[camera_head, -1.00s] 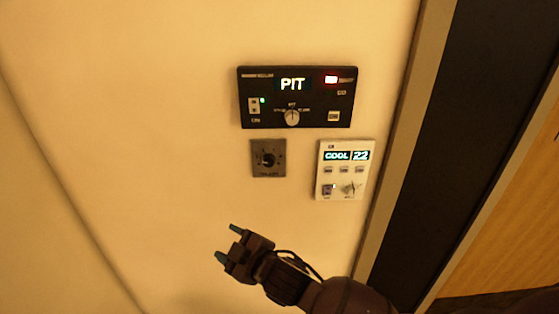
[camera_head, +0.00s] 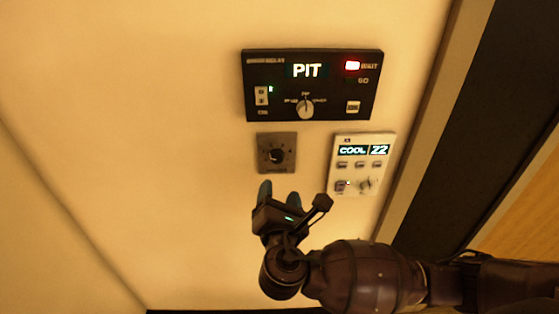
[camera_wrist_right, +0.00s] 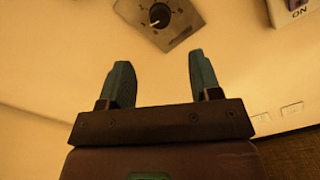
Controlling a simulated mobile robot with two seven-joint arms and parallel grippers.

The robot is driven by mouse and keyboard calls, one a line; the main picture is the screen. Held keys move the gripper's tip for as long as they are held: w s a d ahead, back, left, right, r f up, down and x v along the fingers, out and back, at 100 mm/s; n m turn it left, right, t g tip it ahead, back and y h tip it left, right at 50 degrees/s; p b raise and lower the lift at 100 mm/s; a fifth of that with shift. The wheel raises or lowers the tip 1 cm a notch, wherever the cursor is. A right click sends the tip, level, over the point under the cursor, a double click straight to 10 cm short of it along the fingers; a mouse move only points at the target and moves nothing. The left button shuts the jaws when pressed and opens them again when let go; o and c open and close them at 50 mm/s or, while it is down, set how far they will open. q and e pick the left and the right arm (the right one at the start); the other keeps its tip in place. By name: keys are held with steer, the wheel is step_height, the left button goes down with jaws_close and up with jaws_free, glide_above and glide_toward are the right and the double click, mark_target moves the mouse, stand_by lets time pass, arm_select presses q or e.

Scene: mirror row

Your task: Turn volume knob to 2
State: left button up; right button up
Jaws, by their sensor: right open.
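The volume knob (camera_head: 277,155) is a small black dial on a square grey plate (camera_head: 262,166) on the cream wall. Marks ring the dial, but they are too small to read. It also shows in the right wrist view (camera_wrist_right: 159,15), near the top edge, beyond the fingertips. My right gripper (camera_head: 279,190) is open and empty, just below the plate, with its fingers pointing up toward it. In the right wrist view the two teal fingers (camera_wrist_right: 157,72) stand wide apart with only wall between them. My left gripper is not in view.
A black panel (camera_head: 330,90) with a "PIT" display, a red light and a white knob sits above the plate. A white panel (camera_head: 375,147) reading "COOL 22" is to the right. Further right are a frame and dark strip (camera_head: 470,130). The wall to the left is bare.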

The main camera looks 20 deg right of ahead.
mark_target(277, 160)
steer(key=x, duration=1.1)
steer(key=shift+f+p, duration=0.1)
steer(key=shift+p, duration=0.25)
steer(key=shift+c, duration=0.3)
steer(key=c, duration=0.9)
